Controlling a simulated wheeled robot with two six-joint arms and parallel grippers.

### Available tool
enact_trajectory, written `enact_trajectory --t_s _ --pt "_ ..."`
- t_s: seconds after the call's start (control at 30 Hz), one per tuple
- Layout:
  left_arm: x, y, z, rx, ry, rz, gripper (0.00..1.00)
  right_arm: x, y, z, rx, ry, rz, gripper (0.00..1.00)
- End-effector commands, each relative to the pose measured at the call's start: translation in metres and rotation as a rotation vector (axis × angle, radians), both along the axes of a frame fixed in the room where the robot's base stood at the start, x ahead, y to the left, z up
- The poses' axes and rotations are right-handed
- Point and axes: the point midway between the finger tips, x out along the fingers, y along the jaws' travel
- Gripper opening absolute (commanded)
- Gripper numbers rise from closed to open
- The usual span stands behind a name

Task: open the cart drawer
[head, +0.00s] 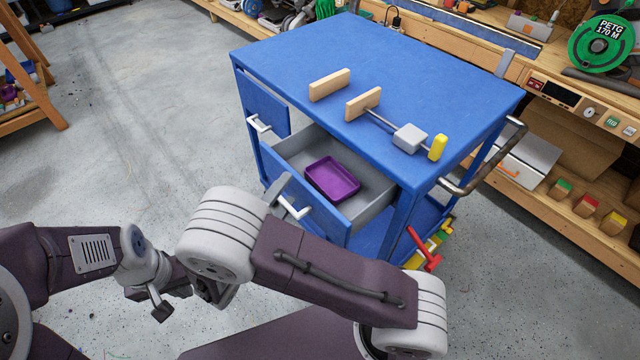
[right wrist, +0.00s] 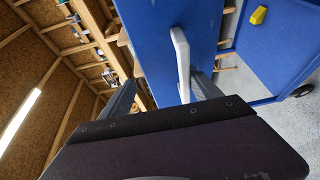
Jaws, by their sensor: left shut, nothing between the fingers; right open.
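The blue cart (head: 400,80) stands in the middle of the head view. Its drawer (head: 375,205) is pulled out, showing a grey inside with a purple tray (head: 332,179) in it. The pale drawer handle (head: 293,209) is on the drawer front; in the right wrist view the handle (right wrist: 181,62) shows between the fingers. My right gripper (head: 279,190) is open at the handle, its fingers on either side; contact cannot be told. It is partly hidden by my own wrist. My left gripper (head: 160,306) is shut and empty, low and left, away from the cart.
Wooden blocks (head: 330,85) and a clamp-like tool (head: 409,138) with a yellow end lie on the cart top. A second handle (head: 259,123) is on the cart's left panel. A workbench (head: 580,100) runs behind and right.

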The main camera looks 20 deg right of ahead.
Motion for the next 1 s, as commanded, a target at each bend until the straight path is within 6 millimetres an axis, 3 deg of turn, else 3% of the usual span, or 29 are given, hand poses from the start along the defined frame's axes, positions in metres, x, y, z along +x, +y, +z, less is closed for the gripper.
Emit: enact_trajectory --t_s 0.03,0.17,0.53,0.57,0.6,1.0 --pt "0.0 0.0 0.012 0.0 0.0 0.0 0.0 -0.006 -0.006 0.019 -0.014 -0.014 0.0 0.48" --pt "0.0 0.0 0.022 0.0 0.0 0.0 0.0 -0.022 -0.023 0.033 -0.016 -0.015 -0.001 0.68" --pt "0.0 0.0 0.045 0.0 0.0 0.0 0.0 -0.064 -0.068 0.069 -0.016 -0.015 -0.004 0.68" --pt "0.0 0.0 0.046 0.0 0.0 0.0 0.0 -0.067 -0.071 0.071 -0.018 -0.015 -0.004 0.6" --pt "0.0 0.0 0.047 0.0 0.0 0.0 0.0 -0.07 -0.075 0.073 -0.016 -0.014 -0.003 0.34" --pt "0.0 0.0 0.047 0.0 0.0 0.0 0.0 -0.079 -0.085 0.076 -0.011 -0.014 -0.001 0.34"
